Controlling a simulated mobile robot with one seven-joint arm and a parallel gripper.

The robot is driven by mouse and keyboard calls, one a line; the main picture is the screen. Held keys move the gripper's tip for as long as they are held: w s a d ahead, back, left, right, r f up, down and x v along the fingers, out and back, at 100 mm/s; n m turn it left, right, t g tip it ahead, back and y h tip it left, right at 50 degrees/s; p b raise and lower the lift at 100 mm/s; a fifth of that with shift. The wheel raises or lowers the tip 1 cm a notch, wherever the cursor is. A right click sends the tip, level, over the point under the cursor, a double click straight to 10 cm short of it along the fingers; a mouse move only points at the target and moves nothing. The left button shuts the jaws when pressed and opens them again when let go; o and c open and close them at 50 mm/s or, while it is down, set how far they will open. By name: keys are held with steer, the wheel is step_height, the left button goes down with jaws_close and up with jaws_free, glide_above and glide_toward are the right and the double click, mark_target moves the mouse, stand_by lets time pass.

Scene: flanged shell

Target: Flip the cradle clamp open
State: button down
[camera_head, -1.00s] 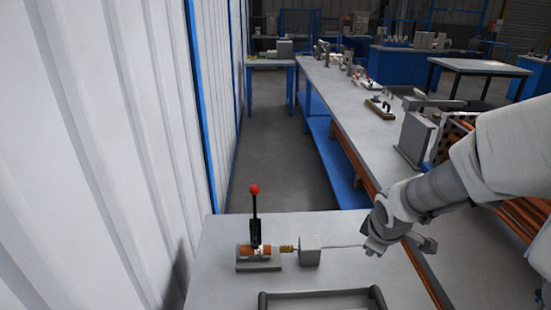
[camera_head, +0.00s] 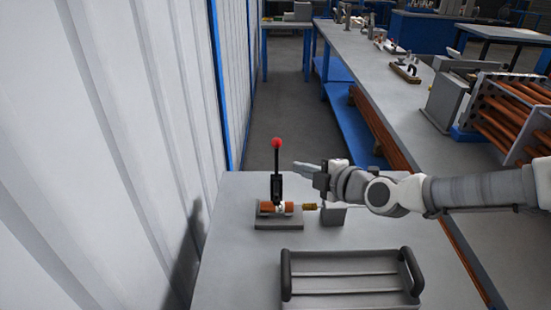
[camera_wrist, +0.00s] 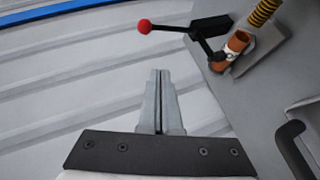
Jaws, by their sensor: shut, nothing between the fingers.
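The cradle clamp (camera_head: 277,187) stands on a grey base block (camera_head: 278,224) on the near table. Its black lever is upright with a red ball knob (camera_head: 277,142) on top. A copper-coloured tube (camera_head: 268,207) lies in the cradle under it. In the wrist view the lever's red knob (camera_wrist: 144,26) is ahead of my fingers and to the left, and the copper tube (camera_wrist: 237,42) is at the upper right. My gripper (camera_head: 302,166) is shut and empty, to the right of the lever, below knob height. In the wrist view its fingers (camera_wrist: 158,74) are together and apart from the lever.
A grey block (camera_head: 333,215) stands right of the cradle, by a brass fitting (camera_head: 310,206). A grey tray with dark handles (camera_head: 350,262) is in front. A corrugated wall (camera_head: 150,120) rises at the left. A long bench (camera_head: 385,95) with a rack of copper tubes (camera_head: 510,110) lies beyond.

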steer(key=shift+r, duration=0.3)
steer(key=shift+w, duration=0.1)
steer(key=b, duration=0.4)
glide_toward(277, 159)
steer(key=w+a, duration=0.5)
steer(key=shift+f, duration=0.3)
steer(key=shift+r, duration=0.1)
steer(key=shift+w+p, duration=0.25)
steer(key=shift+p, duration=0.35)
